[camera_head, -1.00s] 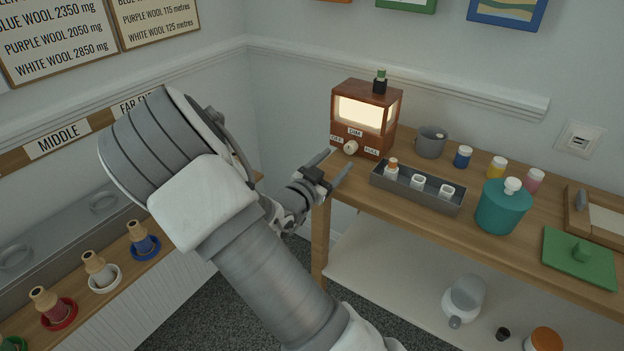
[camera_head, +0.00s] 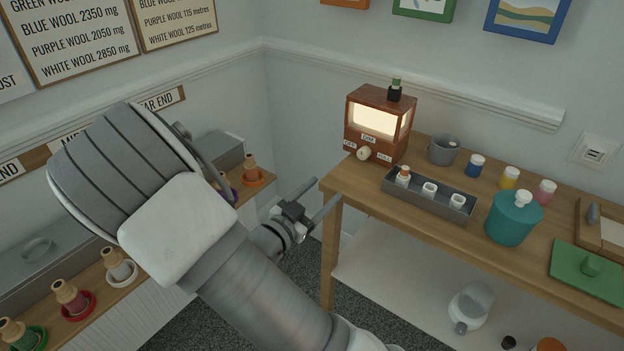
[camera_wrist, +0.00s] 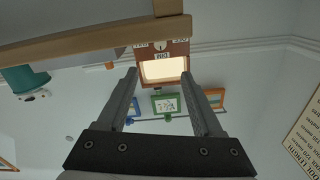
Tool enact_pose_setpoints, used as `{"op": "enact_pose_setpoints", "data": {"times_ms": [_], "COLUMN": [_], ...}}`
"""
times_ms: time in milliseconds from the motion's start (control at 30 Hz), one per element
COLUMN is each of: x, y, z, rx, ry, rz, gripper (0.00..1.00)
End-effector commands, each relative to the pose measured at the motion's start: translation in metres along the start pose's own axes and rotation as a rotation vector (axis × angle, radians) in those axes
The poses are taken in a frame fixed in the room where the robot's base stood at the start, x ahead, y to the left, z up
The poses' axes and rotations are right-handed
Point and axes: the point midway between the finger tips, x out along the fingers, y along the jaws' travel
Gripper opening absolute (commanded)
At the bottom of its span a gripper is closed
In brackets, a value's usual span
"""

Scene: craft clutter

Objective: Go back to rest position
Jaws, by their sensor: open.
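My gripper (camera_head: 314,197) is open and empty in the head view. It hangs in the gap between the left shelf and the right table, just off the table's left edge. Its two fingers are spread in the wrist view (camera_wrist: 165,98), with nothing between them close by. My arm crosses the lower left and middle of the head view and hides part of the left shelf.
The wooden table (camera_head: 350,185) carries a lit brown box (camera_head: 377,122), a grey tray (camera_head: 425,203), a grey mug (camera_head: 443,150), a teal jar (camera_head: 512,222) and a green lid (camera_head: 588,272). The left shelf (camera_head: 125,290) holds several spools. Grey floor shows between them.

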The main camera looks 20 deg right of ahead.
Motion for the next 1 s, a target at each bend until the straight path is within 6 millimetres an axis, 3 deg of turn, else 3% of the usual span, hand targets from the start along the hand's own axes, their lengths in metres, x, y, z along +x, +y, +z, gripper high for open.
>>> {"op": "enact_pose_setpoints", "data": {"times_ms": [267, 433, 567, 800, 1000], "x": [0.004, 0.005, -0.005, -0.04, -0.076], "y": [-0.005, -0.026, -0.046, -0.075, -0.074], "z": [0.005, 0.016, 0.016, -0.015, -0.061], "rx": [0.022, 0.083, 0.122, 0.138, 0.073], "ry": [-0.086, -0.339, -0.547, -0.845, -1.005], "rz": [-0.009, -0.066, -0.152, -0.362, -0.558], "gripper": [0.68, 0.68, 0.68, 0.68, 0.68]}}
